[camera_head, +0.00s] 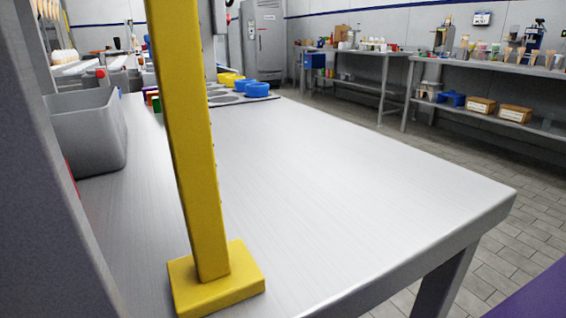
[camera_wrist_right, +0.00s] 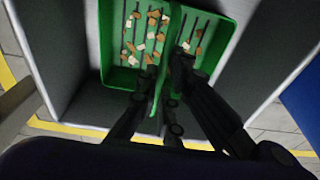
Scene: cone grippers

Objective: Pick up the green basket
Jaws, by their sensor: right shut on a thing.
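The green basket (camera_wrist_right: 115,78) shows in the right wrist view. Brown and pale pieces lie in it on dark slats. A green handle runs across its middle. My right gripper (camera_wrist_right: 168,72) is shut on this handle, with its dark fingers on both sides. Grey walls (camera_wrist_right: 62,52) stand around the basket; whether it touches their floor I cannot tell. The head view shows neither gripper nor this basket. My left gripper is in no view.
In the head view a yellow post (camera_head: 191,150) stands on the steel table (camera_head: 350,190). A grey bin (camera_head: 90,130) is at the left, and blue rings (camera_head: 256,89) lie at the far end. The table's right part is clear. Stocked benches (camera_head: 460,66) line the back wall.

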